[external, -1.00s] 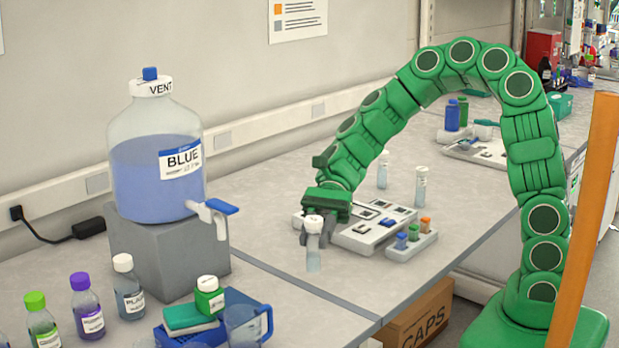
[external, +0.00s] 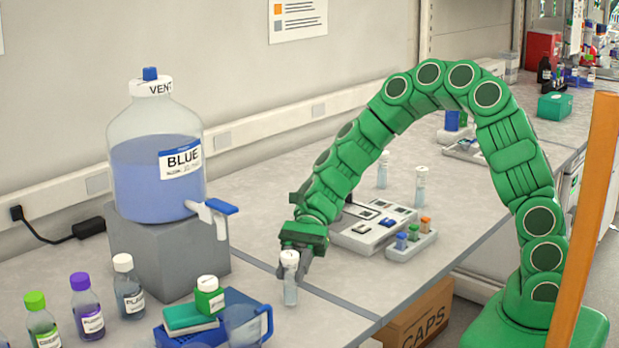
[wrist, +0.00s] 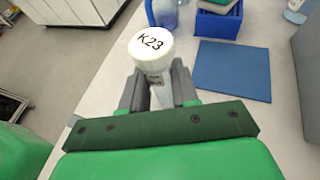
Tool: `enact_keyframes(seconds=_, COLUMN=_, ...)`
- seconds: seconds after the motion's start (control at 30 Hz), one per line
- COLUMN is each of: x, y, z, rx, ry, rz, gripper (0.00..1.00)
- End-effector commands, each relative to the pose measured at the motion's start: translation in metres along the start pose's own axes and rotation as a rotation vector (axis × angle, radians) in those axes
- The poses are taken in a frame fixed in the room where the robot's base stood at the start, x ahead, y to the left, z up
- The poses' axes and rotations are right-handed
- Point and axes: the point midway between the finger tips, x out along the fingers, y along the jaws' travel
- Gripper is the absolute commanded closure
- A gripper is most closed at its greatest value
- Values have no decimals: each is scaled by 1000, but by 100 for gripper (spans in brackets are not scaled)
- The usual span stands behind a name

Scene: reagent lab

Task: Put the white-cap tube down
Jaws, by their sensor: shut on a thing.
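The white-cap tube (external: 290,282) is a clear vial with a white cap and a little pale liquid. In the wrist view its cap (wrist: 151,45) reads K23. My gripper (external: 290,268) is shut on the tube just below the cap and holds it upright near the front part of the bench. In the wrist view the grey fingers of my gripper (wrist: 160,90) stand on either side of the tube. I cannot tell whether the tube's bottom touches the bench.
A blue mat (wrist: 232,70) lies right of the tube in the wrist view. The BLUE carboy (external: 155,165) stands on a grey block (external: 165,255). Two white-cap tubes (external: 421,188) (external: 383,170) stand behind a cap rack (external: 410,246).

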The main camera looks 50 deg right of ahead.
Motion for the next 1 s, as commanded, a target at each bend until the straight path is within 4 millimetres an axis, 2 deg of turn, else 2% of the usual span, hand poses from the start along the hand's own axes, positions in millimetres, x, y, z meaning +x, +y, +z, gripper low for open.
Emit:
enact_keyframes(seconds=0.1, x=4, y=0, z=-9, rx=2, ry=-1, rz=0, gripper=99)
enact_keyframes(seconds=0.47, x=4, y=0, z=-11, rx=0, ry=0, rz=-1, gripper=99)
enact_keyframes(seconds=0.5, x=4, y=0, z=-11, rx=-1, ry=0, rz=-1, gripper=68)
enact_keyframes(seconds=0.63, x=4, y=0, z=-11, rx=-1, ry=0, rz=-2, gripper=48)
enact_keyframes(seconds=0.67, x=4, y=0, z=-11, rx=-1, ry=0, rz=-2, gripper=45)
enact_keyframes(seconds=1.0, x=3, y=0, z=-9, rx=-1, ry=1, rz=-2, gripper=45)
